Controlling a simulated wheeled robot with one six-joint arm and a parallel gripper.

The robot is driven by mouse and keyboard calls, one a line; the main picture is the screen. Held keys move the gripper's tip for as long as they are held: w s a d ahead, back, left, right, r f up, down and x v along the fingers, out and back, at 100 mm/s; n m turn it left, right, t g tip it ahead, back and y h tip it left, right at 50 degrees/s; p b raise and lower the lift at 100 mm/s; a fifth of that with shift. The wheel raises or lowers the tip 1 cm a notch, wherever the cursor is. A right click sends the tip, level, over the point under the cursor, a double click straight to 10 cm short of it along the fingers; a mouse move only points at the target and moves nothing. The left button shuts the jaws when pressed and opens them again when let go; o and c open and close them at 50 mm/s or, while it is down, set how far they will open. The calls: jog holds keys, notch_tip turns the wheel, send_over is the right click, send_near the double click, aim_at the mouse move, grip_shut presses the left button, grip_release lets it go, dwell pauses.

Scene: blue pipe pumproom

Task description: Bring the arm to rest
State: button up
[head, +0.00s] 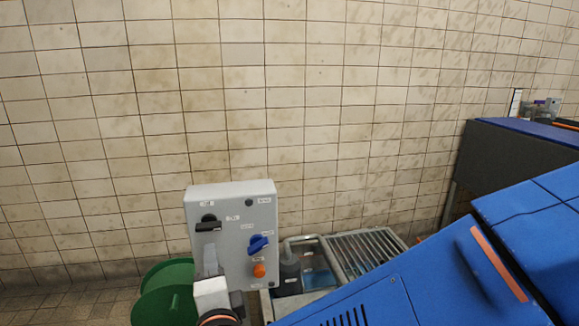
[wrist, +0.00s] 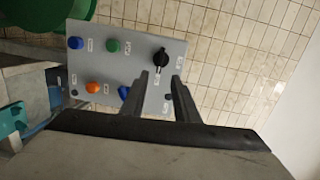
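The grey control box (head: 232,205) stands in front of the tiled wall in the head view. Its face carries a black rotary knob (head: 208,222), a blue knob (head: 258,243) and an orange button (head: 259,270). My gripper (head: 210,262) is in front of the box, below the black knob, and partly covers the lower left of the face. In the wrist view my gripper (wrist: 169,66) shows two dark fingers with a gap between them, empty. The black knob (wrist: 160,60) is close by the fingertips; I cannot tell whether they touch.
A green drum (head: 165,295) stands left of the box. A metal grate (head: 365,252) and a dark bottle (head: 290,272) are to its right. A large blue casing (head: 400,290) fills the lower right. A blue-topped unit (head: 520,130) stands far right. Bare wall lies above the box.

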jog(key=w+d+r+n+g+y, duration=0.2)
jog(key=w+d+n+g+y, duration=0.1)
jog(key=w+d+n, duration=0.3)
jog(key=w+d+f+n+g, duration=0.1)
jog(key=w+d+n+g, duration=0.2)
jog(key=d, duration=0.7)
jog(key=s+d+f+n+g+h, duration=0.1)
jog(key=s+d+f+h, duration=0.2)
jog(key=d, duration=0.6)
jog(key=s+d+f+n+g+h, duration=0.2)
jog(key=s+d+f, duration=0.1)
jog(key=s+d, duration=0.5)
jog(key=s+d+f+n+g+h, duration=0.1)
jog(key=s+d, duration=0.5)
jog(key=d, duration=0.6)
notch_tip(320, 180, down, 2)
jog(key=g+h, duration=0.1)
jog(key=h, duration=0.1)
jog(key=shift+s+d+n+h, duration=0.25)
jog(key=shift+n+h, duration=0.05)
